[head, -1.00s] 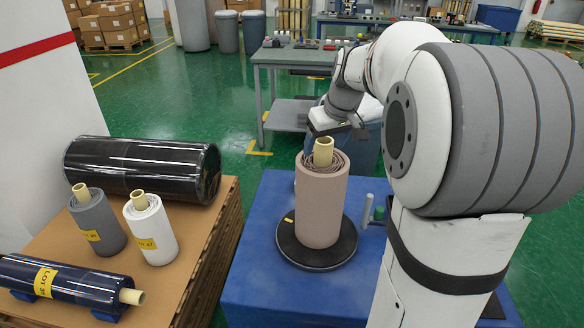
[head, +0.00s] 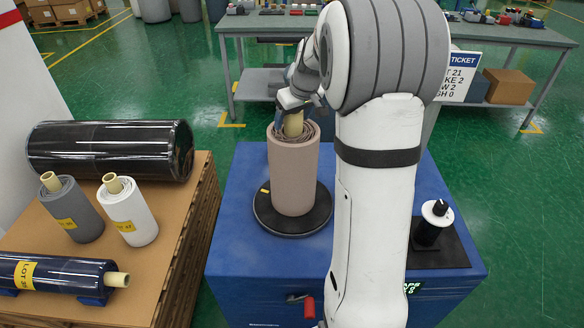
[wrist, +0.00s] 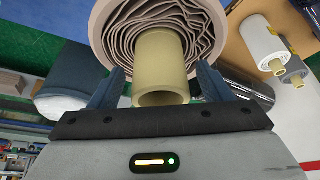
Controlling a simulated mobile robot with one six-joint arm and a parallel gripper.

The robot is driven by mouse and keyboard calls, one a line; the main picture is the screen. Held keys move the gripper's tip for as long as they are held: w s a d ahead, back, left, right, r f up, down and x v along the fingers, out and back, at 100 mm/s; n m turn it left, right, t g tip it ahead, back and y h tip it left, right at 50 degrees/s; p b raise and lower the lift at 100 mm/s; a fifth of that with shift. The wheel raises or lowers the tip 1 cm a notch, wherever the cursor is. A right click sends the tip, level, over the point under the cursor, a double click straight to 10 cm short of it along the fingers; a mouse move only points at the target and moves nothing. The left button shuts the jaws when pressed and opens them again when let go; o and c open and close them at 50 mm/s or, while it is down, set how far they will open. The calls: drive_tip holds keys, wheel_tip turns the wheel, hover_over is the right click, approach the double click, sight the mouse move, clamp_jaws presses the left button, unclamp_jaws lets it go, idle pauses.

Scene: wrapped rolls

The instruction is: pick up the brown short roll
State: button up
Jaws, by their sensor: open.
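The brown short roll (head: 292,174) stands upright on a round black turntable (head: 262,213) on the blue machine. Its tan core (head: 293,124) sticks up from its top. My gripper (head: 287,115) is at the top of the roll, beside the core in the head view. In the wrist view, my open gripper (wrist: 160,88) has one finger on each side of the core (wrist: 160,68), with gaps between. The wound layers of the roll (wrist: 115,28) lie just beyond the fingertips. I cannot tell whether a finger touches the roll.
A pallet (head: 185,215) at left bears a grey roll (head: 75,212), a white roll (head: 130,214), a dark blue roll (head: 50,274) and a large black roll (head: 105,150). A black-and-white knob post (head: 434,222) stands right of my arm. A workbench (head: 265,24) is behind.

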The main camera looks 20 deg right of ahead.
drive_tip(key=shift+c, duration=0.3)
clamp_jaws()
idle(0.5)
drive_tip(key=shift+r, duration=0.1)
